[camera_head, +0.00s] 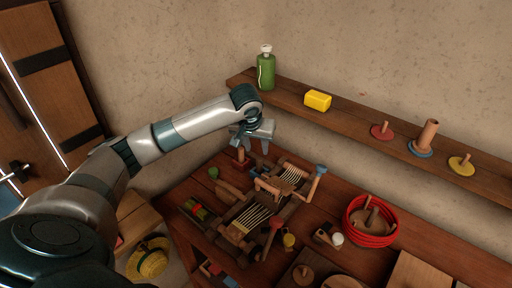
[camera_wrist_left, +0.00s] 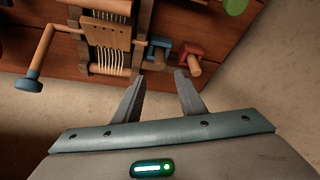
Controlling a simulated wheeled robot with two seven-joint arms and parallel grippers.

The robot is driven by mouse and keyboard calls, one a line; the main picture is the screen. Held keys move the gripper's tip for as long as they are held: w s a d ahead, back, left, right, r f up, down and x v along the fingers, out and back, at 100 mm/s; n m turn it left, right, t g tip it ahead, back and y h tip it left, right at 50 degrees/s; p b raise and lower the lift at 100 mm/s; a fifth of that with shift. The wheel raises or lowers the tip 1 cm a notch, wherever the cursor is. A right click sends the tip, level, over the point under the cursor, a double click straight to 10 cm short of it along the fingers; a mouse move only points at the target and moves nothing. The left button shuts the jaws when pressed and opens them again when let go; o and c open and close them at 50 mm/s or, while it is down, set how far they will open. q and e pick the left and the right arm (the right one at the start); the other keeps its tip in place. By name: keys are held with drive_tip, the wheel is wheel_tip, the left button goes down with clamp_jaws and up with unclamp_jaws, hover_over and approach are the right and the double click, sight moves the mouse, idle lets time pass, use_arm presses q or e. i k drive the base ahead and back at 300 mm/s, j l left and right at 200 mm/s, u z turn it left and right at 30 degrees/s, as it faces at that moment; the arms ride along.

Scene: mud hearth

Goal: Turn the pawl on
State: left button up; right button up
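A small wooden loom (camera_head: 262,208) with pale threads stands on the table; it also shows in the wrist view (camera_wrist_left: 108,38). A crank with a blue knob (camera_head: 320,171) sticks out from its far right side; the knob is at the left in the wrist view (camera_wrist_left: 28,82). Beside the loom's frame in the wrist view are a blue block with a wooden peg (camera_wrist_left: 160,48) and a red one with a peg (camera_wrist_left: 190,57). I cannot tell which part is the pawl. My left gripper (camera_wrist_left: 159,74) is open and empty, its fingertips near both blocks, apparently touching neither. My right gripper is out of view.
A wall shelf (camera_head: 360,124) behind the table holds a green bottle (camera_head: 265,72), a yellow block (camera_head: 317,100) and several pegs. On the table, a coil of red rope (camera_head: 370,238) lies right of the loom. A wooden door (camera_head: 45,75) is at the left.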

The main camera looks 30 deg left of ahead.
sight(289, 239)
drive_tip(key=k+l, duration=0.25)
drive_tip(key=k, duration=0.2)
drive_tip(key=k+l, duration=0.2)
drive_tip(key=k, duration=0.3)
drive_tip(key=k+l, duration=0.25)
drive_tip(key=k, duration=0.2)
